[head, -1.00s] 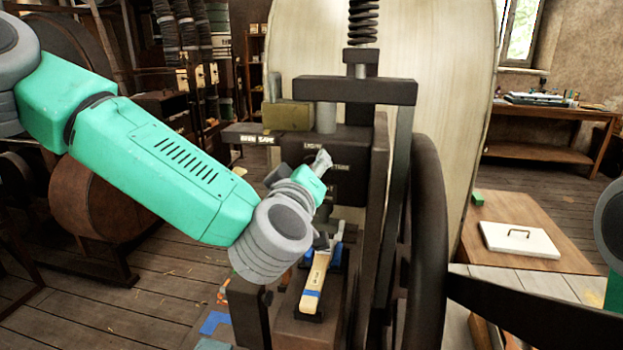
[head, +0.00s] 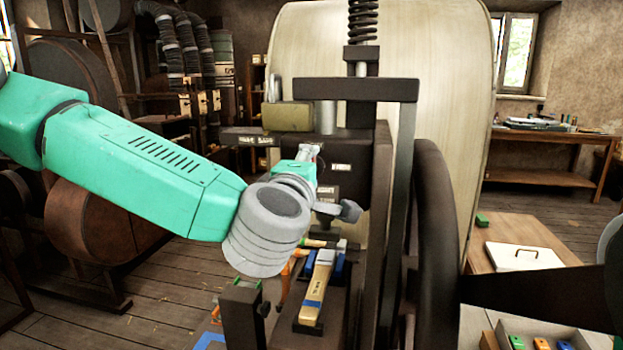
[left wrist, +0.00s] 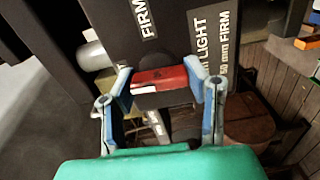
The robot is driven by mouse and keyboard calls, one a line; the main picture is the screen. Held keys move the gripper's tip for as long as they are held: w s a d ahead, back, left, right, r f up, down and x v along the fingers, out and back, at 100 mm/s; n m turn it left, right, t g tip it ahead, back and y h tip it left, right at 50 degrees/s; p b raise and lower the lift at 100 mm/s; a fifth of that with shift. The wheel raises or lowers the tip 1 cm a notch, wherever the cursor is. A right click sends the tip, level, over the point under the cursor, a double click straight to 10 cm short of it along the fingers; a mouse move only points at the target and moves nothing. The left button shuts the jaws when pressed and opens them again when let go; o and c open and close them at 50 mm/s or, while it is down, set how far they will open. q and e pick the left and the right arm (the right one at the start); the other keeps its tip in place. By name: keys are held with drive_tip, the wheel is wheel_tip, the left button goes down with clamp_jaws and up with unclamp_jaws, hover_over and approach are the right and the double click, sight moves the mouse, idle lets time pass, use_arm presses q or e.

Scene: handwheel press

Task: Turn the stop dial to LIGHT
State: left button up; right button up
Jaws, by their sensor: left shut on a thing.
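The stop dial's red grip (left wrist: 165,78) shows in the left wrist view, between the blue-padded fingers of my left gripper (left wrist: 163,85). The gripper is shut on it. White words FIRM and LIGHT are printed on the dark plate (left wrist: 212,25) around it. Which mark the dial points to cannot be told. In the head view my left gripper (head: 308,155) is at the front of the dark press head (head: 352,150), and the gripper and wrist hide the dial there. My right gripper is not in view.
The black handwheel (head: 436,250) stands right of the press frame (head: 402,130). A wooden-handled tool (head: 315,285) lies below the press head. A low table with a white lidded panel (head: 525,257) and a tray of coloured blocks (head: 540,343) are at the right.

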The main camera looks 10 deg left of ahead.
use_arm(q)
drive_tip(key=shift+s+f+n, duration=0.1)
drive_tip(key=shift+f+n, duration=0.2)
drive_tip(key=shift+f, duration=0.1)
drive_tip(key=o, duration=1.2)
drive_tip(key=shift+a+r, duration=0.1)
drive_tip(key=shift+r, duration=0.05)
drive_tip(key=shift+s, duration=0.2)
drive_tip(key=shift+s, duration=5.8)
